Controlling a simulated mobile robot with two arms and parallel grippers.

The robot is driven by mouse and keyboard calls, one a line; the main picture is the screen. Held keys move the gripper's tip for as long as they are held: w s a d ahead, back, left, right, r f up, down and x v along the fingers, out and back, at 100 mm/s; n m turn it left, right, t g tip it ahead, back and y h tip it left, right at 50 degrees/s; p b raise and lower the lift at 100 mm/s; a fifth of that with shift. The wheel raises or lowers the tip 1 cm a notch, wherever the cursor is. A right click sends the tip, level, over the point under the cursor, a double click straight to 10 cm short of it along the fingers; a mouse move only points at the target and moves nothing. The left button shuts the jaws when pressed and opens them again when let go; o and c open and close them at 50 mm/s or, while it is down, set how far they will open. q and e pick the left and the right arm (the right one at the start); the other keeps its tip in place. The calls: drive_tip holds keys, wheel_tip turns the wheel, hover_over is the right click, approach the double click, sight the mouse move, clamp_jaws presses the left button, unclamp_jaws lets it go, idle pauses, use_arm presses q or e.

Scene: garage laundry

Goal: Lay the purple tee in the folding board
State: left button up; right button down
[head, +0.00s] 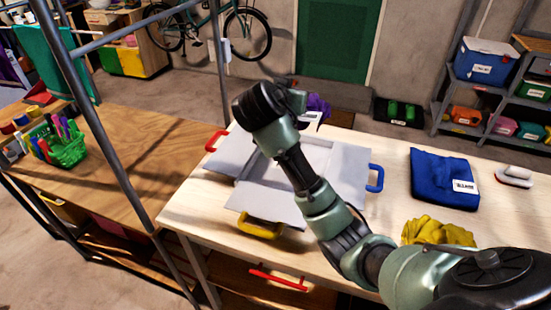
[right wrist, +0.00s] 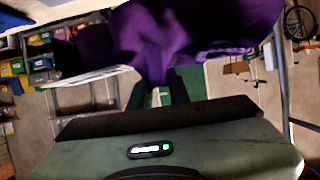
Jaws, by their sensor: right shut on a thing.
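The purple tee (head: 318,104) is mostly hidden behind my right arm in the head view. In the right wrist view the purple tee (right wrist: 205,28) fills the top, bunched and hanging from my right gripper (right wrist: 158,96), which is shut on it. The right gripper (head: 299,100) is at the far side of the folding board, its fingers hidden in the head view. The folding board (head: 347,170) lies on the pale table with grey panels and red, blue and yellow handles. My arm covers part of it; no cloth shows on its visible panels. My left gripper is not in view.
A blue folded cloth (head: 443,172) with a label and a yellow cloth (head: 437,232) lie right of the board. A white-and-red item (head: 514,176) sits farther right. A green basket (head: 67,153) stands on the left bench. A metal post (head: 95,108) rises at left.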

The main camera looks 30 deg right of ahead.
wheel_tip(320, 180, down, 17)
drive_tip(key=shift+s+d+f+p, duration=0.1)
drive_tip(key=shift+d+f+p, duration=0.1)
drive_tip(key=shift+p, duration=0.4)
drive_tip(key=shift+a, duration=0.1)
drive_tip(key=shift+f+b, duration=0.55)
drive_tip(key=shift+f, duration=0.1)
drive_tip(key=c, duration=1.3)
unclamp_jaws()
drive_tip(key=shift+r, duration=0.15)
